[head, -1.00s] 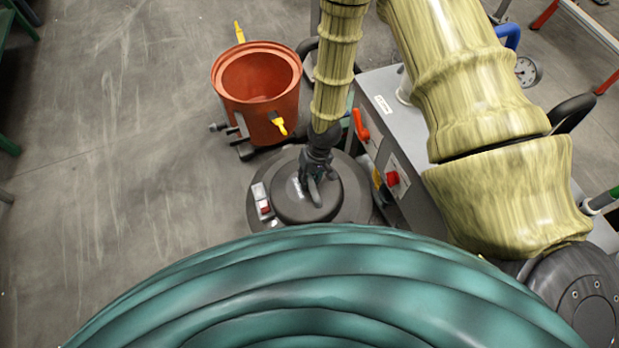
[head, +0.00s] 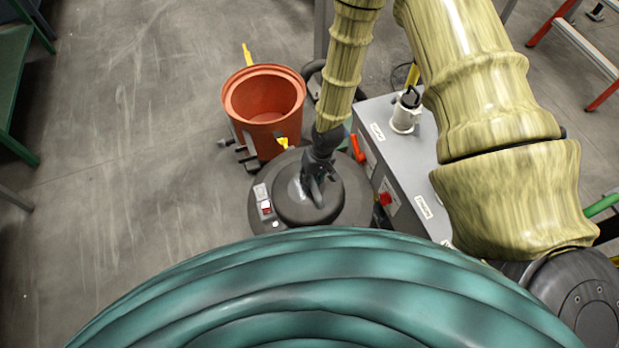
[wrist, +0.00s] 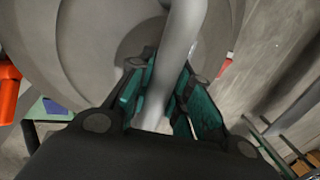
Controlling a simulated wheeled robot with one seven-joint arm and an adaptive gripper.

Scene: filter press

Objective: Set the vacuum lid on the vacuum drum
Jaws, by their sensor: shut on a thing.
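The vacuum lid (head: 348,214) is a dark grey round disc with a raised dome and a small switch panel on its left. It hangs in my gripper (head: 316,190), in front of the drum in the head view. My gripper is shut on the lid's handle, and the wrist view shows the teal finger pads (wrist: 165,100) around the grey handle bar (wrist: 183,50). The vacuum drum (head: 265,100) is an orange-red open bucket, with yellow latches (head: 248,54) on its sides. Its open mouth faces up, and the lid's far edge overlaps its lower front in the picture.
A grey machine cabinet (head: 402,170) with an orange lever (head: 357,149) and red knob (head: 385,198) stands close to the right of the lid. A green bench (head: 18,90) is at the left. The floor left of the drum is clear.

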